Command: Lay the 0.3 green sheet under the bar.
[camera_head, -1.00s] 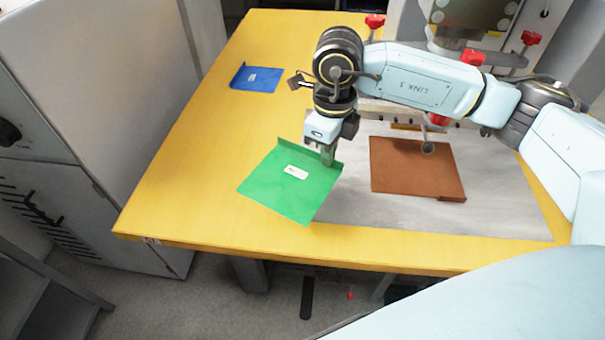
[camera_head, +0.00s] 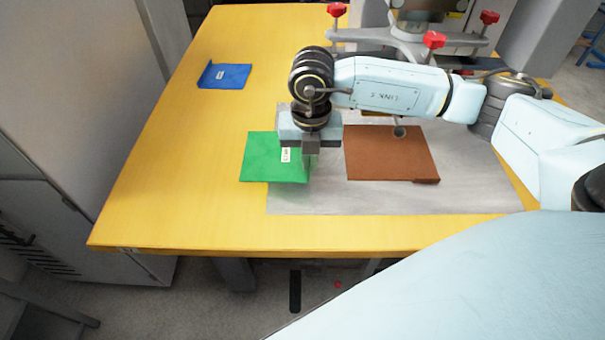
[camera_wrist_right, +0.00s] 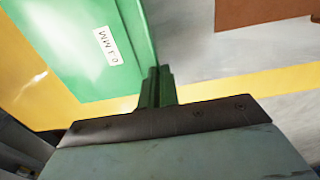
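The green sheet (camera_head: 262,158), with a white label, is at the left edge of the grey plate, partly over the yellow table. Its label reads 0.3 MM in the right wrist view (camera_wrist_right: 75,45). My right gripper (camera_head: 310,160) is shut on the sheet's upturned right edge, which also shows between the fingers (camera_wrist_right: 157,88) in the wrist view. I cannot tell whether the sheet touches the table. A grey crosspiece with red knobs (camera_head: 408,42) stands at the back; which part is the bar is unclear, and my right arm hides some of that area. My left gripper is out of view.
A brown sheet (camera_head: 390,153) lies on the grey plate (camera_head: 390,200), right of the green sheet. A blue sheet (camera_head: 225,76) with an upturned edge lies at the back left of the yellow table (camera_head: 165,180). The table's left and front left are clear.

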